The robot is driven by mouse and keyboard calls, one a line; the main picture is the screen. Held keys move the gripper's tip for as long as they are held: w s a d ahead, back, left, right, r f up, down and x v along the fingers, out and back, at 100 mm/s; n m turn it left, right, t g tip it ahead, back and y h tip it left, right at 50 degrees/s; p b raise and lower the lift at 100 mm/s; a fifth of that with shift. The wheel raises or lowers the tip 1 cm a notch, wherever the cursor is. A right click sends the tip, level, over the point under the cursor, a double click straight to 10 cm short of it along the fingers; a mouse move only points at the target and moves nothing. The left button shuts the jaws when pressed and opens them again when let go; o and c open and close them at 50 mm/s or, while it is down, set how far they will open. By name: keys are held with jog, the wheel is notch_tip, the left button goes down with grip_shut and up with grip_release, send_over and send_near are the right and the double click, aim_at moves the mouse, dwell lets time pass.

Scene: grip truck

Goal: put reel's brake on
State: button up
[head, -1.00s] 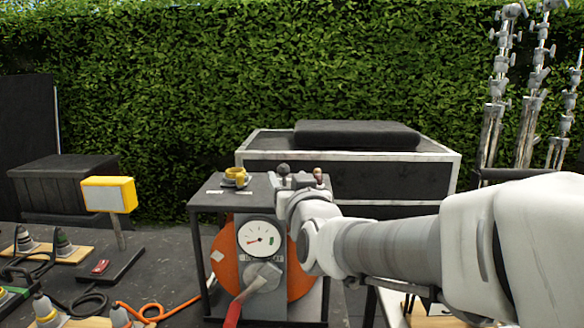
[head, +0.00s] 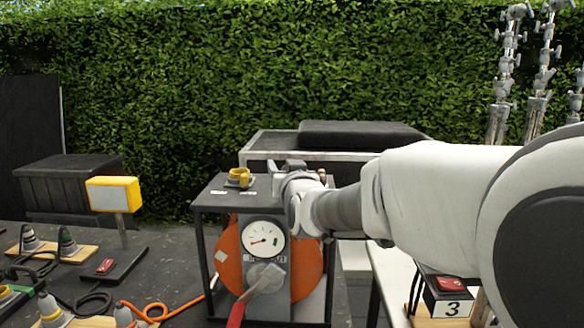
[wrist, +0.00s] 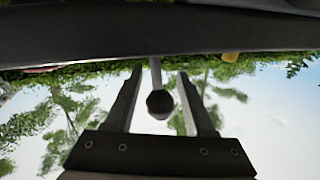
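The reel (head: 227,258) is an orange drum in a dark frame, with a dial (head: 264,239) and a red-handled crank (head: 262,283) on its grey front. In the wrist view a lever with a dark ball knob (wrist: 160,104) on a pale stem stands out from the frame's dark top (wrist: 60,38); I cannot tell from its look whether it is the brake. My gripper (wrist: 159,75) is open, with one finger on each side of this lever and visible gaps between. In the head view my wrist hides the lever.
A yellow lamp-like box (head: 112,195) and several plugs stand on the dark table at left. A red switch box marked 3 (head: 449,296) is under my arm at right.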

grip_shut()
dwell(1.2)
